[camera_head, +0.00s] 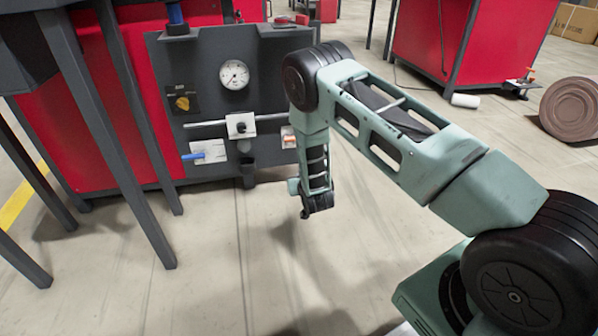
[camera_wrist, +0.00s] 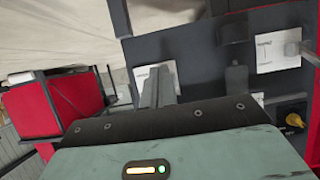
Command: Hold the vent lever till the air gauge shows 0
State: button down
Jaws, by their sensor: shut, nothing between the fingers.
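A grey panel (camera_head: 215,55) carries a round white air gauge (camera_head: 234,74); its small needle is too fine to read for certain. A blue-handled lever (camera_head: 192,156) lies over a white plate at the panel's lower left. An orange-handled part (camera_head: 288,137) sits by a white label at the lower right edge. I cannot read which is the vent lever. My gripper (camera_head: 305,213) hangs low in front of the panel's right side, apart from both handles. In the wrist view its dark fingers (camera_wrist: 157,84) are shut and empty, overlapping a white label (camera_wrist: 168,70) behind them.
A yellow knob (camera_head: 183,102) is left of the gauge, and a horizontal rod with a white block (camera_head: 240,125) is below it. Dark frame legs (camera_head: 140,190) stand at the left. A red machine (camera_head: 470,40) and a brown roll (camera_head: 572,108) stand right.

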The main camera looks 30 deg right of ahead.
jog(key=s+a+p, duration=0.2)
jog(key=s+p, duration=0.1)
jog(key=s, duration=0.3)
jog(key=shift+s, duration=0.4)
jog(key=shift+f, duration=0.1)
dwell(0.5)
jog(key=a+r+g+y+p, duration=0.2)
jog(key=a+r+g+y, duration=0.1)
jog(key=a+r, duration=0.8)
jog(key=s+a+r+n+g+y+p, duration=0.35)
jog(key=s+a+r, duration=0.55)
jog(key=a+r, duration=0.3)
jog(key=s+a+r+n+g+p, duration=0.1)
jog(key=s+a+r+n+g, duration=0.25)
jog(key=s+r, duration=0.75)
jog(key=s+d+r+n+g+h+p, duration=0.1)
jog(key=s+d+r+n, duration=0.2)
jog(key=s, duration=0.5)
jog(key=s+d+r+n+g+h+p, duration=0.1)
jog(key=s+d+r+h, duration=0.1)
jog(key=s+r, duration=0.45)
notch_tip(320, 180, up, 36)
jog(key=s+p, duration=0.1)
jog(key=p, duration=3.7)
jog(key=shift+y, duration=0.35)
